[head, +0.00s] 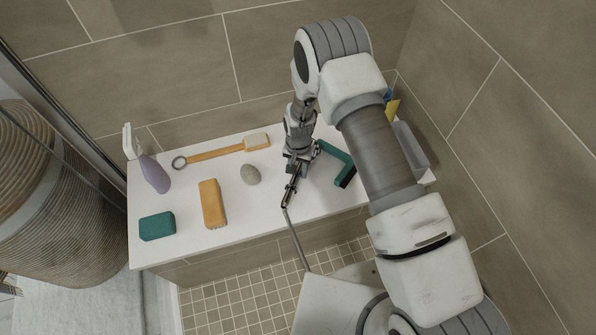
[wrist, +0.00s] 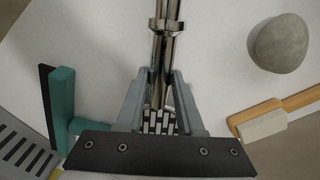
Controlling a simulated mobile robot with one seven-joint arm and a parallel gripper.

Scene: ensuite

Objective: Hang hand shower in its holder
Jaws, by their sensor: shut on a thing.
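The hand shower (wrist: 167,45) is a slim chrome piece with a collar, seen between my fingers in the wrist view. It also shows in the head view (head: 290,192) as a dark, shiny piece at the front of the white bench, with a grey hose (head: 297,240) running down from its lower end. My gripper (head: 294,172) is shut on it, above the bench; both fingers (wrist: 164,80) flank the chrome in the wrist view. I cannot tell whether the shower touches the bench. I cannot make out the holder in either view.
On the bench (head: 190,250) are a spray bottle (head: 154,173), long-handled brush (head: 220,152), grey stone (head: 250,174), wooden brush (head: 212,203) and teal sponge (head: 157,226). A teal squeegee (head: 338,158) lies close right of my gripper. A grey bin (head: 411,148) stands farther right. Tiled walls enclose the bench.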

